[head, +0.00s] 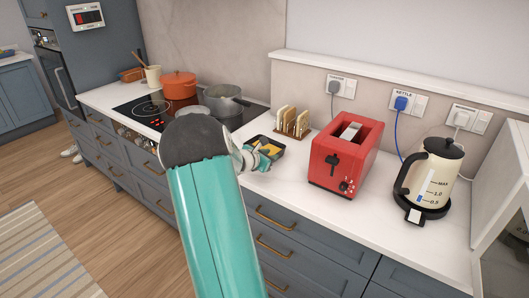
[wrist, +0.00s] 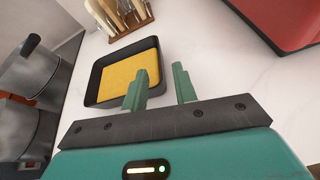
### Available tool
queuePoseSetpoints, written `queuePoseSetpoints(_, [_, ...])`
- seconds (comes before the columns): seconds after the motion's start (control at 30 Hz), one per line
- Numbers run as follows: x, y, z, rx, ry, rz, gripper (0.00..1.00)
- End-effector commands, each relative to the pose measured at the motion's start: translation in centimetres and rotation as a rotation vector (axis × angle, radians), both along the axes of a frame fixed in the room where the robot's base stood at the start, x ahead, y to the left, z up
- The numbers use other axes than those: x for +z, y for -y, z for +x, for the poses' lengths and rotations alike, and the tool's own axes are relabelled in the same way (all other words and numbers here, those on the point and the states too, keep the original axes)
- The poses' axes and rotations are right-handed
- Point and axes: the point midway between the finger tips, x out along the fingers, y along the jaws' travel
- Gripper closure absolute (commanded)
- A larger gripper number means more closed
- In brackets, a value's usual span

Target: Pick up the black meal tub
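The black meal tub (wrist: 92,86), a shallow square tray with a yellow filling, sits on the white counter in the wrist view. It also shows in the head view (head: 281,150), partly hidden behind my gripper (head: 263,150). My gripper (wrist: 160,78) is open, with two green fingers apart. In the wrist view the left finger overlaps the yellow filling and the tub's near right corner. The right finger is over bare counter just right of the tub. The tub's right wall lies across the gap. I cannot tell whether either finger touches it.
A kettle (head: 433,175) stands farther right. A grey pot (head: 222,102) and an orange pot (head: 179,85) are on the left. Counter right of the tub is clear.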

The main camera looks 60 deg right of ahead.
Motion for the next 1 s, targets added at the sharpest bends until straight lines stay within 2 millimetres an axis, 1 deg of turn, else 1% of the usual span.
queuePoseSetpoints(0.03, [-0.3,0.7,-0.3,-0.002,-0.001,0.0,0.72])
queuePoseSetpoints(0.27, [-1.0,2.3,-0.6,-0.002,0.0,0.0,0.72])
queuePoseSetpoints(0.4, [-1.8,4.3,-0.9,-0.003,0.001,0.0,0.72])
queuePoseSetpoints(0.53, [-2.4,5.9,-1.1,-0.003,0.002,0.0,0.72])
queuePoseSetpoints(0.63, [-2.6,6.4,-1.2,-0.002,0.002,0.0,0.72])
queuePoseSetpoints(0.83, [-2.6,6.4,-1.2,-0.001,0.002,0.0,0.72])
queuePoseSetpoints(0.97, [-2.6,6.4,-1.2,-0.002,0.001,0.0,0.97])
queuePoseSetpoints(1.0, [-2.6,6.4,-1.2,-0.002,0.001,0.0,1.0])
